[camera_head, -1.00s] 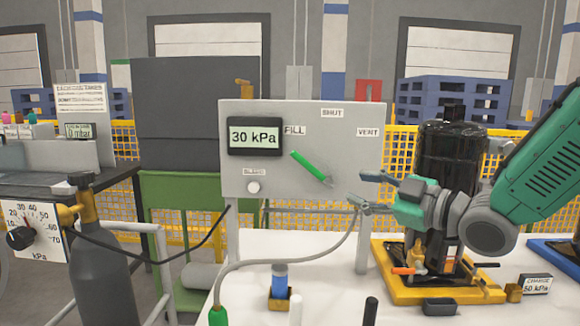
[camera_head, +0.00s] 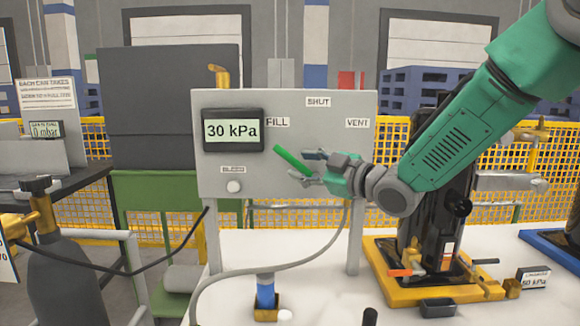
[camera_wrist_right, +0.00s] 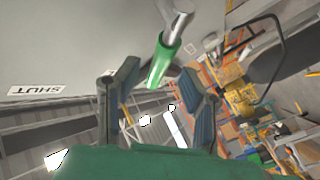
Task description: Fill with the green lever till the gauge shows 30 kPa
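The green lever (camera_head: 290,158) is on the front of a grey panel (camera_head: 270,189), its free end tilted up-left toward the FILL label (camera_head: 277,122). The panel's display (camera_head: 232,130) reads 30 kPa. My right gripper (camera_head: 305,167) is at the lever, its fingers apart and partly hiding the lower end. In the right wrist view, the lever (camera_wrist_right: 163,62) lies between the open fingers (camera_wrist_right: 158,82), with gaps visible on both sides. My left gripper is out of view.
SHUT (camera_head: 318,101) and VENT (camera_head: 357,122) labels are on the panel. A knob (camera_head: 233,186) sits under the BLEED label. A black compressor stands on a yellow base (camera_head: 400,290) at right. A grey hose (camera_head: 285,266) crosses the white table. A gas cylinder (camera_head: 68,285) is at left.

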